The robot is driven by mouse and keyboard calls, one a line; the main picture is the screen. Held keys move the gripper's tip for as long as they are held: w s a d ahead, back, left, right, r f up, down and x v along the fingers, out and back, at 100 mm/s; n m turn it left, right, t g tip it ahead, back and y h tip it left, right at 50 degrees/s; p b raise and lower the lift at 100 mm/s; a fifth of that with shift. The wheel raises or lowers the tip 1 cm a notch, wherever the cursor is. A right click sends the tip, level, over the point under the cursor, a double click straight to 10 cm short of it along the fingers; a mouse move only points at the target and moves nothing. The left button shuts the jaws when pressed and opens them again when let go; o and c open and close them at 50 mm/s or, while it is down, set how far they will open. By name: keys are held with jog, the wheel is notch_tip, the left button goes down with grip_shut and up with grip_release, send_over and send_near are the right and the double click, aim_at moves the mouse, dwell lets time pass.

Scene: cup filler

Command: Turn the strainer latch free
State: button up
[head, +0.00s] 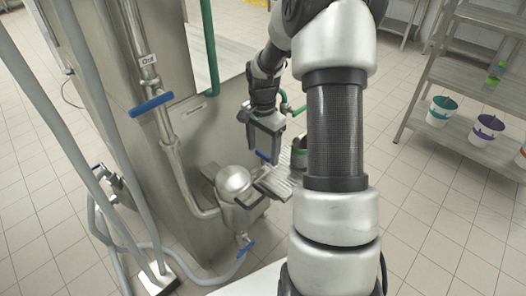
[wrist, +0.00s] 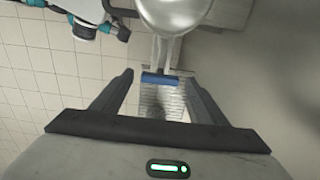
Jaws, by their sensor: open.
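A rounded metal strainer housing (head: 236,183) sits low beside the steel machine. It also shows at the top of the wrist view (wrist: 172,14). A small blue handle (head: 263,156), which looks like the strainer latch, stands out near the housing. In the wrist view the blue handle (wrist: 160,79) lies crosswise between the fingertips in the picture. My gripper (head: 264,146) is open and hangs just above the handle. In the wrist view both fingers of my gripper (wrist: 157,78) are spread. I see no contact, and the exact gap to the handle is hard to judge.
A ribbed metal tray (head: 275,184) is below the gripper. Another blue valve handle (head: 151,104) is on the upright pipe, and a third (head: 245,249) is below the housing. Grey hoses (head: 62,125) run at the left. A shelf with buckets (head: 488,132) stands at the right.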

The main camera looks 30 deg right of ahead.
jog(key=shift+f, duration=0.1)
jog(key=c, duration=1.1)
jog(key=shift+o, duration=0.2)
jog(key=shift+n+p, duration=0.3)
jog(key=shift+n, duration=0.1)
jog(key=n+p, duration=0.1)
jog(key=n, duration=0.1)
jog(key=n+p, duration=0.1)
jog(key=shift+r+n, duration=0.2)
jog(key=shift+n, duration=0.2)
jog(key=n+p, duration=0.2)
jog(key=n, duration=0.2)
jog(key=n+p, duration=0.2)
jog(key=n, duration=0.2)
jog(key=shift+n, duration=0.4)
jog(key=n+p, duration=0.1)
jog(key=n, duration=0.3)
jog(key=shift+f, duration=0.1)
jog(key=shift+n, duration=0.4)
